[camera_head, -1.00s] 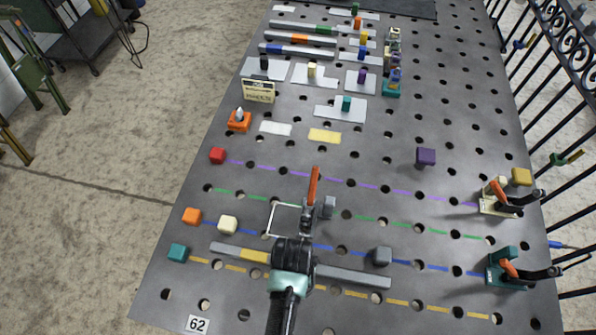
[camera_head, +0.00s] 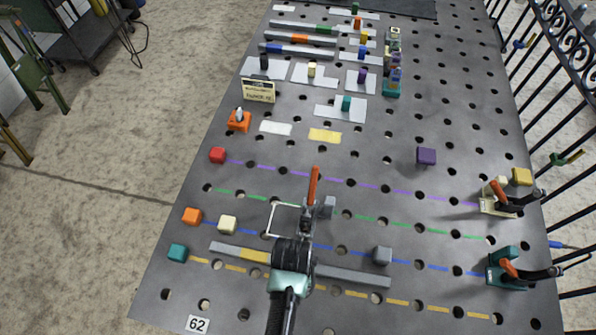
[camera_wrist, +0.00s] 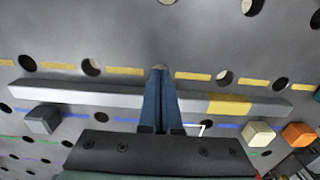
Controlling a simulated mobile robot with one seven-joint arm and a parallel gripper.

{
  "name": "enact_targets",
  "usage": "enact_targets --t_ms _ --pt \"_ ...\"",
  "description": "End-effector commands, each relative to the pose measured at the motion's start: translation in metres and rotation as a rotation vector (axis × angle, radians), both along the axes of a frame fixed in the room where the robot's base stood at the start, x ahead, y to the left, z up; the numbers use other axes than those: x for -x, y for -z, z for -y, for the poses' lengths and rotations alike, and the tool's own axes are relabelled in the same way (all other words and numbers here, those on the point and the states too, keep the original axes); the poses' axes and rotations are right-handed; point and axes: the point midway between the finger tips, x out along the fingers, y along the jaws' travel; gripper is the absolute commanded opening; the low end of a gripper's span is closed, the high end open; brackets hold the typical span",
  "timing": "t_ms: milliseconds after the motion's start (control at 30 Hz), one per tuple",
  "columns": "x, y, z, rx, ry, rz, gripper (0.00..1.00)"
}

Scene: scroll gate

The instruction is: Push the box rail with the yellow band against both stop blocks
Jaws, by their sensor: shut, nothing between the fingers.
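The grey box rail with the yellow band (camera_head: 352,276) lies across the near part of the plate, between the yellow and blue dashed lines. Its yellow band (camera_head: 255,256) is left of my gripper. In the wrist view the rail (camera_wrist: 90,95) runs behind my fingers. The cream block (camera_head: 228,225) and grey block (camera_head: 382,256), apparently the stops, stand on its far side; small gaps seem to separate them from it. My gripper (camera_wrist: 158,70) is shut and empty, its tips at the rail's near edge. I cannot tell whether they touch it.
Orange (camera_head: 192,216) and teal (camera_head: 178,253) blocks stand at the left edge. Two toggle clamps, one teal (camera_head: 505,268), stand at the right. The near strip is mostly clear.

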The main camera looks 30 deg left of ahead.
Motion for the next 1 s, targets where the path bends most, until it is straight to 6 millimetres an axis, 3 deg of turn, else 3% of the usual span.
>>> enact_targets --t_ms 633,1000 --pt "0.0 0.017 0.0 0.0 0.0 0.0 0.0" --pt "0.0 0.013 0.0 0.0 0.0 0.001 0.0"
